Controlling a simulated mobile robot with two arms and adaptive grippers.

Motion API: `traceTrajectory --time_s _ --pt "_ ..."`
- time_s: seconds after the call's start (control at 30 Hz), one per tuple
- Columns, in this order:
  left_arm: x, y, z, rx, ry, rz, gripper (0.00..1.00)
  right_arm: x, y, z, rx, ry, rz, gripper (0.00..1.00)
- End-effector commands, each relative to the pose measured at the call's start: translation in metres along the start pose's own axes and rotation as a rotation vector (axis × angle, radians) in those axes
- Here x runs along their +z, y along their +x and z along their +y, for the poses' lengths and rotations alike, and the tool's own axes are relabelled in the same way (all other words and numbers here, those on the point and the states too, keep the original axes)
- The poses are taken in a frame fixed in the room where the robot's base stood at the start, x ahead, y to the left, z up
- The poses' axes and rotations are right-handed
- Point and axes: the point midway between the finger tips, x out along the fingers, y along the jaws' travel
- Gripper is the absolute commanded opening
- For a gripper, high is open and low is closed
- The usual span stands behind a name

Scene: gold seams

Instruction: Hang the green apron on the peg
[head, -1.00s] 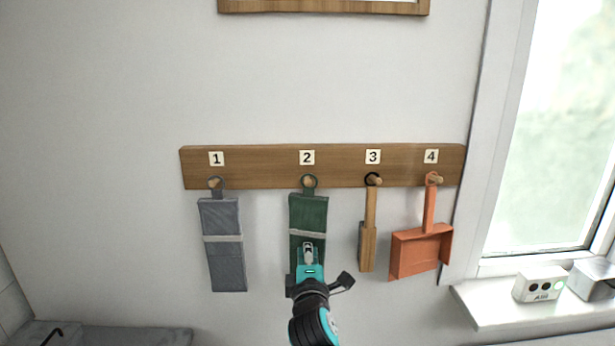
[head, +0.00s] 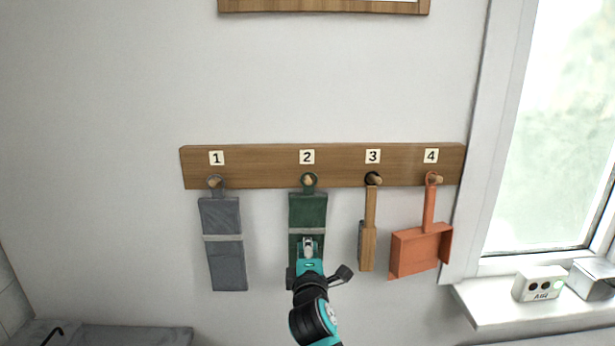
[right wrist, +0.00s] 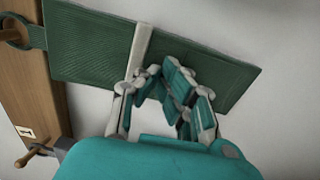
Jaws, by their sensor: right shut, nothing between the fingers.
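The green apron (head: 307,211), folded long with a grey band, hangs by its loop on the peg (head: 309,181) under label 2. In the right wrist view the apron (right wrist: 85,52) lies sideways across the picture, its loop (right wrist: 15,32) at the left edge. My right gripper (head: 307,246) is in front of the apron's lower part and hides some of it. It is shut and empty; its fingers (right wrist: 163,84) also show in the right wrist view, over the apron near the band. I cannot tell whether they touch the cloth. My left gripper is not in view.
The wooden rail (head: 260,172) also holds a grey folded cloth (head: 222,262) at 1, a wooden brush (head: 368,240) at 3 and an orange dustpan (head: 420,252) at 4. A window sill (head: 500,312) with small boxes is at the right.

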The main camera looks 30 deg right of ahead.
Motion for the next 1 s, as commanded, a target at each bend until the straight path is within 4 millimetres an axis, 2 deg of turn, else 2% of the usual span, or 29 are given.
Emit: traceTrajectory --time_s 1.0 --pt "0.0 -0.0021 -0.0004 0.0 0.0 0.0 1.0 -0.0005 -0.0073 0.0001 0.0 0.0 0.001 0.0"
